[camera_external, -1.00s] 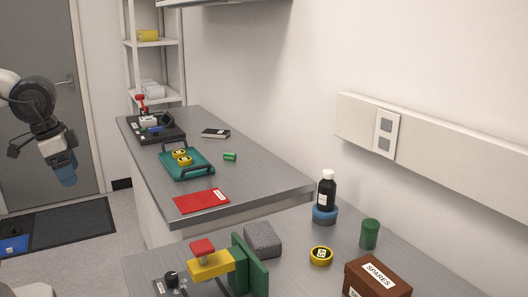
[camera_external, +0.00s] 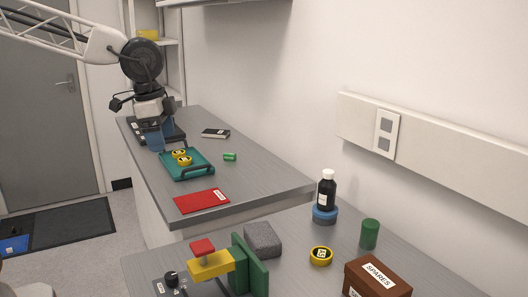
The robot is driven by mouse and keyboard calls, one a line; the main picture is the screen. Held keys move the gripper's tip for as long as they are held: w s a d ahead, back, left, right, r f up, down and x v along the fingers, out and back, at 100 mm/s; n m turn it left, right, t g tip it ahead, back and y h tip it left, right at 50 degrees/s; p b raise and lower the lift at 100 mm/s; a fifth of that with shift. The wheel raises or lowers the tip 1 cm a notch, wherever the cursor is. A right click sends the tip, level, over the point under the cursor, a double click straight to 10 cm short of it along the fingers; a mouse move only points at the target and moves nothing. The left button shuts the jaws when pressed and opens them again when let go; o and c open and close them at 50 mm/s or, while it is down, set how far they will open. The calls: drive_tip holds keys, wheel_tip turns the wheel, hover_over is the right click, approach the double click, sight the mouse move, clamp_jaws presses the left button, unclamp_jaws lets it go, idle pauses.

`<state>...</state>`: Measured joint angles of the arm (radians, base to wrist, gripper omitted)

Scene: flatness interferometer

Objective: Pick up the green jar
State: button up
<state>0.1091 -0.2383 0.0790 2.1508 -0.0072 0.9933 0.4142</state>
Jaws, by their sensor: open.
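A green jar (camera_external: 370,234), a dark green cylinder, stands upright on the near bench, toward its back right by the wall. My gripper (camera_external: 156,141), with blue fingers, points down over the left part of the far bench, near the teal tray. It is open, with nothing seen in it, and is far from the green jar. A smaller bright green cylinder (camera_external: 230,157) lies on the far bench, right of the tray.
A black bottle (camera_external: 326,193) on a blue base, a yellow ring (camera_external: 321,256), a brown spares box (camera_external: 378,278) and a grey block (camera_external: 262,240) surround the jar. The teal tray (camera_external: 199,174) holds yellow rings. A red folder (camera_external: 202,201) lies on the far bench.

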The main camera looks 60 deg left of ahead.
drive_tip(key=w+d+m, duration=0.3)
drive_tip(key=w+d, duration=0.2)
drive_tip(key=w, duration=0.8)
drive_tip(key=m+g, duration=0.2)
drive_tip(key=m, duration=0.7)
hover_over(370, 233)
drive_tip(key=w+a, duration=0.1)
drive_tip(key=a, duration=0.1)
wheel_tip(370, 233, down, 18)
drive_tip(key=shift+d+f, duration=0.15)
drive_tip(key=shift+w+d+f, duration=0.2)
drive_tip(key=shift+w+f, duration=0.05)
drive_tip(key=shift+f, duration=0.05)
drive_tip(key=shift+f, duration=1.3)
drive_tip(key=shift+w+a+f, duration=0.1)
drive_tip(key=shift+f, duration=2.5)
